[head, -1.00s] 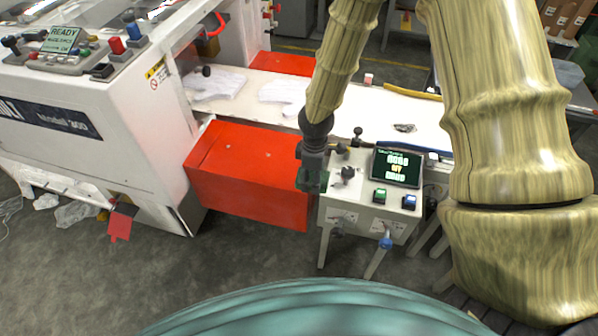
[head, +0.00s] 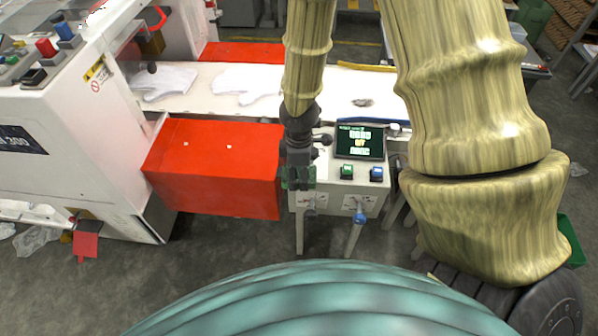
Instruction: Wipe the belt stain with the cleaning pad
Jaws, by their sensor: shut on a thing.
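The belt stain (head: 362,102) is a small dark grey patch on the white belt (head: 318,100), right of my forearm. My gripper (head: 299,180) points down in front of the belt, beside the left side of the control stand. It is shut on a small dark green piece, which looks like the cleaning pad (head: 305,180); its exact shape is hard to make out. The gripper and pad are apart from the stain, nearer to me and to its left.
White gloves (head: 243,84) lie on the belt at left. A red box (head: 215,168) stands left of my gripper. The control stand has a screen (head: 360,142), knobs and buttons (head: 347,172) in front of the stain. A blue bar (head: 365,121) runs along the belt's near edge.

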